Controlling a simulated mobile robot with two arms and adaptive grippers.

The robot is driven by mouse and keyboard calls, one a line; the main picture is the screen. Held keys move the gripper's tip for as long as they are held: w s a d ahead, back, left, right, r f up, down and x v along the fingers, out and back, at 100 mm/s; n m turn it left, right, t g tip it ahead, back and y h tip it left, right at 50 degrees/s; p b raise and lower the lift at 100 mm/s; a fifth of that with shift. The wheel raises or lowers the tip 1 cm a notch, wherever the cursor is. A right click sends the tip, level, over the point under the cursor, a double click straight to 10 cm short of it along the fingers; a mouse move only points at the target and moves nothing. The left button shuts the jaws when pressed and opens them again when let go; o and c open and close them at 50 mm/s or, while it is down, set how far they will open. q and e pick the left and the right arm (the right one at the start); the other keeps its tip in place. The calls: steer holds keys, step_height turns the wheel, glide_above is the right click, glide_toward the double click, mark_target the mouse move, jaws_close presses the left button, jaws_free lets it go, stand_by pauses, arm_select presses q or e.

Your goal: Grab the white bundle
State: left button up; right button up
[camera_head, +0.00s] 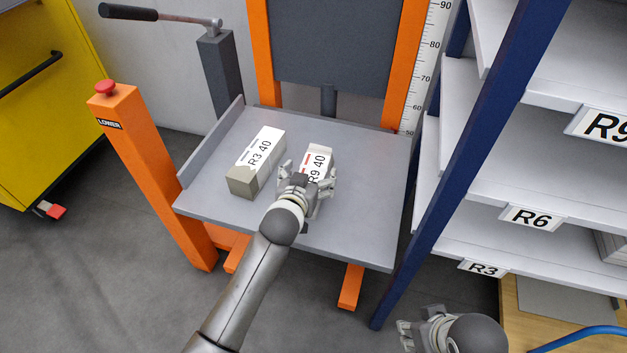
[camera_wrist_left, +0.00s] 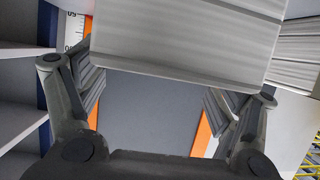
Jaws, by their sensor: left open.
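A white bundle labelled R9 40 (camera_head: 320,153) lies on the grey lift platform (camera_head: 362,215). My left gripper (camera_head: 307,174) is at its near end, with a finger on either side, and hides that part. In the left wrist view the open fingers (camera_wrist_left: 155,92) stand apart, and the layered edge of a pale bundle (camera_wrist_left: 185,50) fills the top between them. I cannot tell whether they touch it. A second bundle, labelled R3 40 (camera_head: 258,158), with a beige-grey near end, lies just left. My right gripper (camera_head: 424,336) is partly in view at the bottom right; its jaws are unclear.
An orange post with a red button (camera_head: 135,150) stands left of the platform, beside a yellow cabinet (camera_head: 40,90). A blue-framed shelf rack (camera_head: 470,150) with R9, R6 and R3 labels stands close on the right. The platform's right part is clear.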

mark_target(317, 162)
arm_select(q)
steer(key=shift+x, duration=1.1)
steer(key=shift+s, duration=0.1)
steer(key=c, duration=1.9)
steer(key=shift+r, duration=0.2)
jaws_close()
steer(key=shift+d, duration=0.1)
